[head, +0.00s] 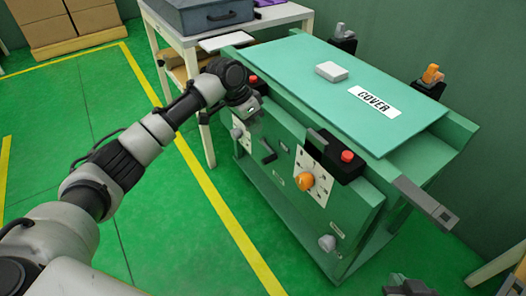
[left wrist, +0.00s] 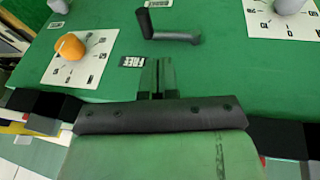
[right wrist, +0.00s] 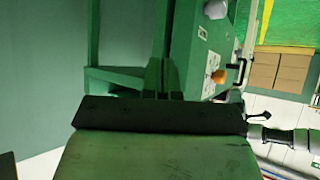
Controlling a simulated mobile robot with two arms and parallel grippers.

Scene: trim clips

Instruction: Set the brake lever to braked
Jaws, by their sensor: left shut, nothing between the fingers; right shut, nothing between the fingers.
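The brake lever is a dark bent handle (head: 266,151) on the green front panel, between two white dial plates. In the left wrist view the lever (left wrist: 170,37) lies just beyond my left fingertips, with a gap visible between them. A small label reading FREE (left wrist: 131,61) is near it; a second label (left wrist: 158,3) at the top edge is unreadable. My left gripper (head: 251,107) is shut and empty by the panel's upper edge; its fingers also show in the left wrist view (left wrist: 156,76). My right gripper (right wrist: 163,76) is shut and empty, facing the machine's side.
An orange knob (head: 305,181) and a black box with a red button (head: 347,156) are right of the lever. The cover (head: 373,87) with a white block (head: 331,71) lies on top. A grey bar (head: 425,203) sticks out at the right corner. A table (head: 293,13) stands behind.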

